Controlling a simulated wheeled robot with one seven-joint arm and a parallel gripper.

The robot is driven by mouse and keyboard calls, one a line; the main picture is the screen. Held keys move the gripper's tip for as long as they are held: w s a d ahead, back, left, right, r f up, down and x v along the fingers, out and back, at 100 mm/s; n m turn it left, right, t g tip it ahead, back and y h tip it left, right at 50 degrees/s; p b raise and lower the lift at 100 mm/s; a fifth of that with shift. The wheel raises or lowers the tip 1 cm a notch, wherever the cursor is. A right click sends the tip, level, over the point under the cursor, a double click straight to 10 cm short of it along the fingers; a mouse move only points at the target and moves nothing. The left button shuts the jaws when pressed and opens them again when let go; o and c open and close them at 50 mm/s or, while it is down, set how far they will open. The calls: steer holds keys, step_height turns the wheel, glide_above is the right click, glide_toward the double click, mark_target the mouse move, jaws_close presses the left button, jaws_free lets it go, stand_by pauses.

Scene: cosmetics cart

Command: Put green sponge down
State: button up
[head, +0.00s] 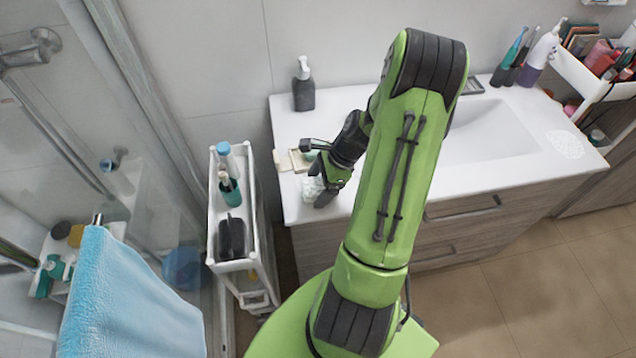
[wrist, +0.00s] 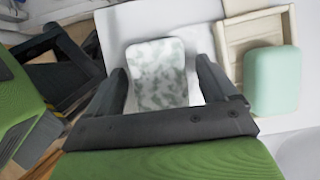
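The sponge (wrist: 156,75), mottled pale green and white with rounded corners, lies on the white washbasin counter (head: 350,100) near its front left corner. In the head view the sponge (head: 311,188) is partly covered by my gripper (head: 321,184). In the wrist view my gripper (wrist: 162,70) is open, with one finger on each side of the sponge. A gap shows between the right finger and the sponge; the left finger is very close to its edge, and I cannot tell whether it touches.
A beige dish (wrist: 231,42) with a mint-green block (wrist: 272,82) sits right of the sponge in the wrist view. A dark soap dispenser (head: 304,88) stands at the counter's back left. A narrow white cart (head: 246,160) with bottles stands left of the counter.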

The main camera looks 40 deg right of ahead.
steer(key=shift+r, duration=0.1)
steer(key=shift+r, duration=0.3)
steer(key=p+v, duration=0.3)
steer(key=v, duration=0.9)
steer(key=a+r+n+h, duration=0.2)
steer(key=a+r+n, duration=0.4)
steer(key=a+n, duration=0.15)
steer(key=a+r+n+h, duration=0.2)
steer(key=a+r+n, duration=0.35)
steer(key=a, duration=0.35)
steer(key=s+a+r+n+t, duration=0.2)
steer(key=s+a+r+n, duration=0.2)
steer(key=s+a+n, duration=0.3)
steer(key=s+n, duration=0.1)
steer(key=n, duration=0.3)
steer(key=shift+a+n, duration=0.25)
steer(key=shift+n, duration=0.15)
